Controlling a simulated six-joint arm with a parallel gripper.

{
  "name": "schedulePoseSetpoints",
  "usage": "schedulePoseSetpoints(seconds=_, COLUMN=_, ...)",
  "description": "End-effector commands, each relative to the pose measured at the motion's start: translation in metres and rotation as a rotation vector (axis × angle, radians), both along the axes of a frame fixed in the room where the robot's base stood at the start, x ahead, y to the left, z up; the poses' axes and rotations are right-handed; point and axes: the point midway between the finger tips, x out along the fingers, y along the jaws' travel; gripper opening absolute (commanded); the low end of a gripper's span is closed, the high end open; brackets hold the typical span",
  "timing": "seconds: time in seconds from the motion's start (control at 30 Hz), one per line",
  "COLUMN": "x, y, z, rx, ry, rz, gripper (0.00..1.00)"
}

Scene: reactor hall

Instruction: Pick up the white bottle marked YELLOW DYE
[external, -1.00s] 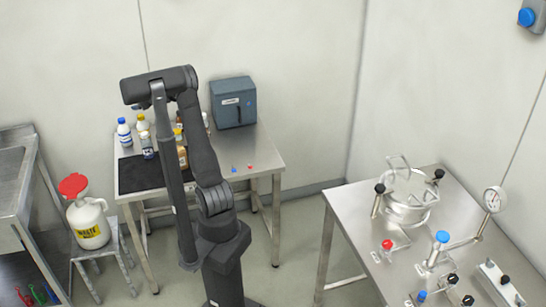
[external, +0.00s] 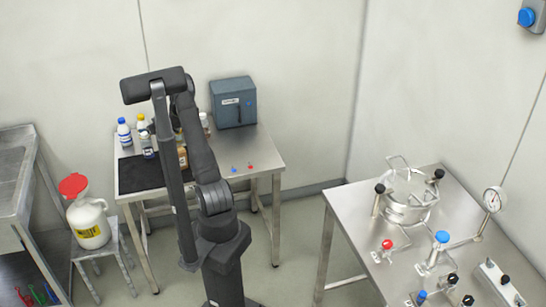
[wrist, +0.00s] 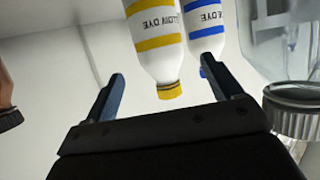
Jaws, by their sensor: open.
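The white bottle marked YELLOW DYE (wrist: 155,38) appears upside down in the wrist view, its yellow cap toward my gripper. In the external view its yellow cap and upper part (external: 141,121) show at the back left of the small table, the rest partly covered. My gripper (wrist: 162,68) is open, one finger on each side of the bottle's cap end in the picture. The fingers do not appear to touch the bottle. In the external view my arm mostly hides the gripper.
A white bottle with a blue label (wrist: 204,27) stands close beside it, near the right finger. A clear jar with a grey lid (wrist: 293,105) is at the right, and a dark cap (wrist: 9,118) at the left. A grey-blue box (external: 233,102) stands at the table's back right.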

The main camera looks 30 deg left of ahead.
Motion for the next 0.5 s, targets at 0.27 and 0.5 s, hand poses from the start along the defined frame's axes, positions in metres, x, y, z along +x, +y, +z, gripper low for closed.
schedulePoseSetpoints(seconds=0.27, x=0.002, y=0.023, z=-0.013, rx=0.0, ry=-0.001, rz=0.001, gripper=0.84)
schedulePoseSetpoints(seconds=0.5, x=0.005, y=0.056, z=-0.027, rx=0.0, ry=0.0, rz=0.002, gripper=0.84)
